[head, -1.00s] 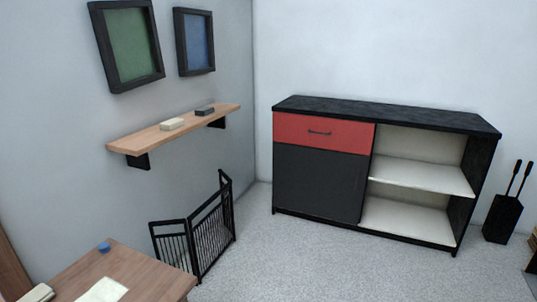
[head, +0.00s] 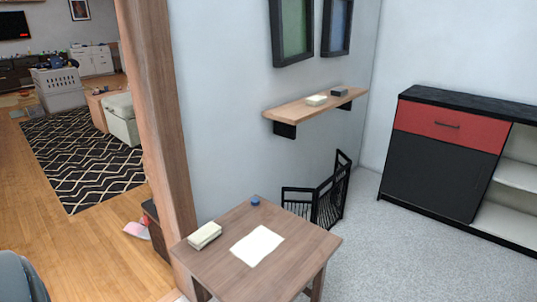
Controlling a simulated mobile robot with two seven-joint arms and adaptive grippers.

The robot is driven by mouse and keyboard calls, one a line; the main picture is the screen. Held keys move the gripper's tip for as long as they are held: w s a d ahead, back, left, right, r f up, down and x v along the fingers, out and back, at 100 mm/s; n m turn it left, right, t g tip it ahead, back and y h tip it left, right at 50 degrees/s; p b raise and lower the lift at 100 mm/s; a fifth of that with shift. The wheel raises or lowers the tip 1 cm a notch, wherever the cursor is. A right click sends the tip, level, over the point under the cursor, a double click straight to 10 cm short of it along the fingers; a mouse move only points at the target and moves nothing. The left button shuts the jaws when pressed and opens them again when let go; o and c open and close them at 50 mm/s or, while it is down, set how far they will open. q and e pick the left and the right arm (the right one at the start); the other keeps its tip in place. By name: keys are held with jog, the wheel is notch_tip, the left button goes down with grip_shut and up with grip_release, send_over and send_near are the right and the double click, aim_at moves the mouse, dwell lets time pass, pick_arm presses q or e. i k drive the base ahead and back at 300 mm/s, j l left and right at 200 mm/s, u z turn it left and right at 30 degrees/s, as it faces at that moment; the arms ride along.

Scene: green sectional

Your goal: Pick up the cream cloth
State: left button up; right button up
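A wooden table (head: 285,262) stands at the lower middle of the head view. A flat cream-white sheet (head: 256,246) lies on its top; it looks like a cloth or paper, I cannot tell which. A thicker cream block-like item (head: 204,235), perhaps a folded cloth or a box, lies near the table's left edge. A small blue item (head: 255,201) sits at the back corner. Another cream item (head: 317,100) lies on the wall shelf. Neither of my grippers shows in the view.
The wall shelf (head: 290,110) also holds a dark block (head: 340,92). A black folding gate (head: 328,200) stands behind the table. A wooden post (head: 158,130) rises left of it. A red and black cabinet (head: 440,160) stands at right, with open carpet before it.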

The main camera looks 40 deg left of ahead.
aim_at(202, 237)
jog(key=k+j, duration=0.7)
jog(key=j, duration=0.2)
